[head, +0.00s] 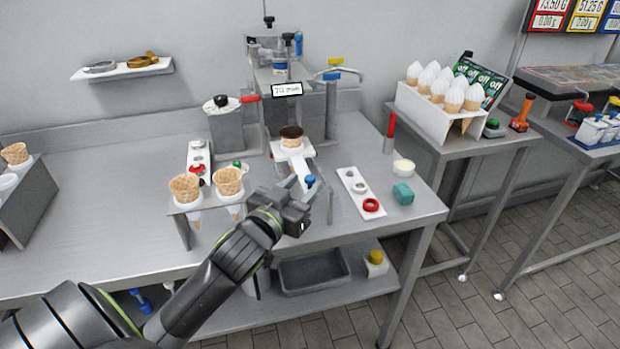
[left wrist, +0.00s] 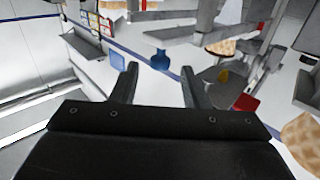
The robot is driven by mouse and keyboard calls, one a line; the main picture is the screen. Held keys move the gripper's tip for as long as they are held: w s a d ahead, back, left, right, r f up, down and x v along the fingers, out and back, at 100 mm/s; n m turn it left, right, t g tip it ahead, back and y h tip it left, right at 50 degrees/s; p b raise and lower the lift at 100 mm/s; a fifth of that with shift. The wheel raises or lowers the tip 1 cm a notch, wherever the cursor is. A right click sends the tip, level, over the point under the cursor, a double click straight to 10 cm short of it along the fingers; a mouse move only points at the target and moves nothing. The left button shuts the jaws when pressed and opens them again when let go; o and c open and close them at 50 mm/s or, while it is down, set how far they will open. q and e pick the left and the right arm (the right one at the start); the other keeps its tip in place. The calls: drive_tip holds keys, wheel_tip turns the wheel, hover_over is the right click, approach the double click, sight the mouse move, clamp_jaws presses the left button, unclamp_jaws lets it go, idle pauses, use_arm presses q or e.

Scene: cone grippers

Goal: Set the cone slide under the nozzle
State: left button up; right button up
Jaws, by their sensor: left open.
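The cone slide (head: 300,163) is a pale narrow slide on the steel table, running from the dispenser toward the front. A blue knob (head: 310,181) is at its near end. A dark-topped cone or cup (head: 291,139) stands at its far end. The nozzle itself is hard to make out on the dispenser (head: 281,70). My left gripper (head: 298,184) is open and empty beside the blue knob. In the left wrist view the knob (left wrist: 160,60) shows just beyond and between the open fingertips (left wrist: 157,78), apart from them. My right gripper is not in view.
A stand with two waffle cones (head: 228,181) is left of my gripper. A "70 mm" sign (head: 286,90) is above the slide. The left tabletop has free room.

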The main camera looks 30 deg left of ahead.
sight(307, 180)
use_arm(q)
drive_tip(key=shift+w+a, duration=0.15)
drive_tip(key=shift+w, duration=1.7)
drive_tip(key=shift+c, duration=0.4)
clamp_jaws()
